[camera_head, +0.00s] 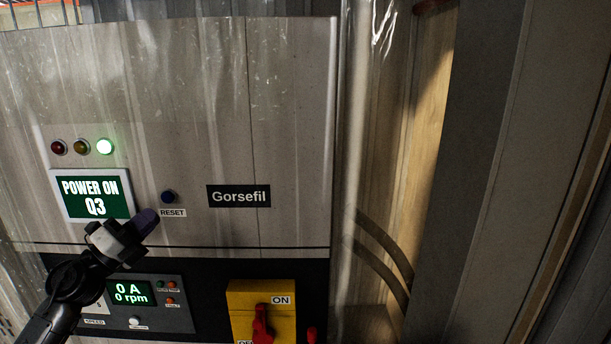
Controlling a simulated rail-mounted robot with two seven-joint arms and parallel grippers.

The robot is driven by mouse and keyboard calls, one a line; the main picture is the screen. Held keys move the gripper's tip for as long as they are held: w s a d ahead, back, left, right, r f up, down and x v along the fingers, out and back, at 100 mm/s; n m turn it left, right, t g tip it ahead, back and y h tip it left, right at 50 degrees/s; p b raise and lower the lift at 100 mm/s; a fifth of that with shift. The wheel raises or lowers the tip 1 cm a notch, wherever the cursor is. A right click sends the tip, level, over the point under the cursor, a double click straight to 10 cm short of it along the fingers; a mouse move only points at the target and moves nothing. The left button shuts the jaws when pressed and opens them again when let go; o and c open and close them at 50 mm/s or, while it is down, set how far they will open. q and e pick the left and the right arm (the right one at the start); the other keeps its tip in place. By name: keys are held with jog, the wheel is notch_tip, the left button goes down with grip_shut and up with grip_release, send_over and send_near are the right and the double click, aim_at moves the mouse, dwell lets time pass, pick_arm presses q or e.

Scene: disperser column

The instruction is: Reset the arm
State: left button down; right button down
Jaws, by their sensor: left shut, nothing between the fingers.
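My left gripper (148,221) is shut and empty. It comes in from the lower left, in front of the cabinet panel, with its tips just below and left of the small dark blue button (168,196). The white RESET label (173,213) is just right of the tips. I cannot tell whether the tips touch the panel. The display (92,196) at the left reads "POWER ON Q3", and the gripper covers part of its lower edge. My right gripper is not in view.
A green lamp (104,147) is lit beside dark red and amber ones. A lower display (130,293) reads 0 A, 0 rpm. A yellow switch plate (281,293) with a red handle (262,322) is below. Hoses (380,255) and a dark post (480,170) stand at right.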

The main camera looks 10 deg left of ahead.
pick_arm(q)
jog(key=s+a+r+n+y, duration=0.2)
jog(key=a+n+y, duration=0.2)
jog(key=n+y, duration=0.7)
jog(key=s+a+r+n+y, duration=0.2)
jog(key=a+r+n+y, duration=0.15)
jog(key=n+y, duration=0.8)
jog(key=s+d+f+n+g+h+p, duration=0.1)
jog(key=s+d+f+g+h, duration=0.2)
jog(key=s+d+f, duration=0.5)
jog(key=s+d+f+g+h, duration=0.25)
jog(key=d+f, duration=0.25)
jog(key=f, duration=0.6)
jog(key=s+d+f+n+g+h+p, duration=0.1)
jog(key=s+d+f+g+h, duration=0.25)
jog(key=d+f, duration=0.5)
jog(key=s+d+f+g+h, duration=0.1)
jog(key=s+d+f+g, duration=0.1)
jog(key=s+f, duration=0.8)
jog(key=s+d+f+n+g+h+p, duration=0.1)
jog(key=s+d+f+g, duration=0.2)
jog(key=s+f, duration=0.7)
jog(key=s+g, duration=0.2)
jog(key=s, duration=0.2)
jog(key=shift+s+d+f+g, duration=0.25)
jog(key=shift+s+f+g, duration=0.05)
jog(key=shift+s, duration=0.05)
jog(key=shift+h, duration=0.25)
